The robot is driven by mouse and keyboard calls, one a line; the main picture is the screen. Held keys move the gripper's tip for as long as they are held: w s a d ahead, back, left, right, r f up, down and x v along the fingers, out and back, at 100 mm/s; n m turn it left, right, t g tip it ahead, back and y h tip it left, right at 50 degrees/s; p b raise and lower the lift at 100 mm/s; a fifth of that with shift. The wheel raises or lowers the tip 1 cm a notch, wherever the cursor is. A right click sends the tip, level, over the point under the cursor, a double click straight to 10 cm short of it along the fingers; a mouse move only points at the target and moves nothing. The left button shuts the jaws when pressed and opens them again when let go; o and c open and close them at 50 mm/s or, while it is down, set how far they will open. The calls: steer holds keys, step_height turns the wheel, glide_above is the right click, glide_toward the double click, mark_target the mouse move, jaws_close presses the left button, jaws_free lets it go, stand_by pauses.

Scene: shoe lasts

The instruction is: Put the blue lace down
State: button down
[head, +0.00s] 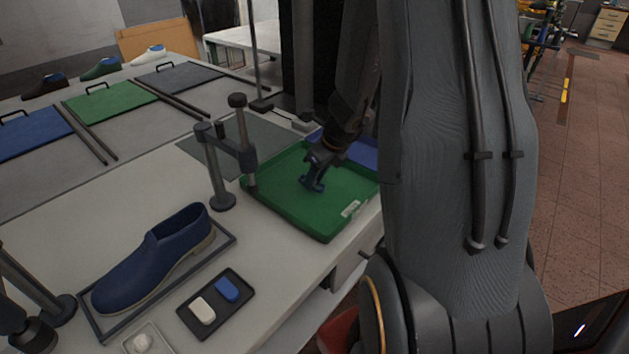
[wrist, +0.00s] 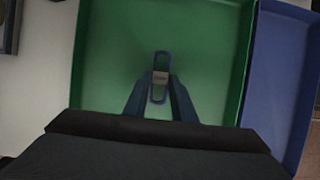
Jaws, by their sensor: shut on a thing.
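The blue lace (wrist: 160,77) is a narrow upright loop with a pale band around its middle, centred in the wrist view. My gripper (wrist: 160,98) is shut on it, one finger on each side. In the head view, my gripper (head: 318,165) points down over the green tray (head: 290,212), with the blue lace (head: 312,185) at its tips. I cannot tell whether the lace touches the tray floor. The green tray (wrist: 90,75) also fills the middle of the wrist view, and its floor looks bare around the lace.
A blue tray (head: 363,152) stands beside the green one. A dark post stand (head: 222,165) rises close to the green tray's left edge. A blue shoe (head: 155,262) and a small dark tray (head: 182,320) with a white and a blue block are at the front left.

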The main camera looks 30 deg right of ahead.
steer(key=shift+f, duration=0.2)
steer(key=shift+f, duration=0.1)
steer(key=c, duration=1.5)
jaws_free()
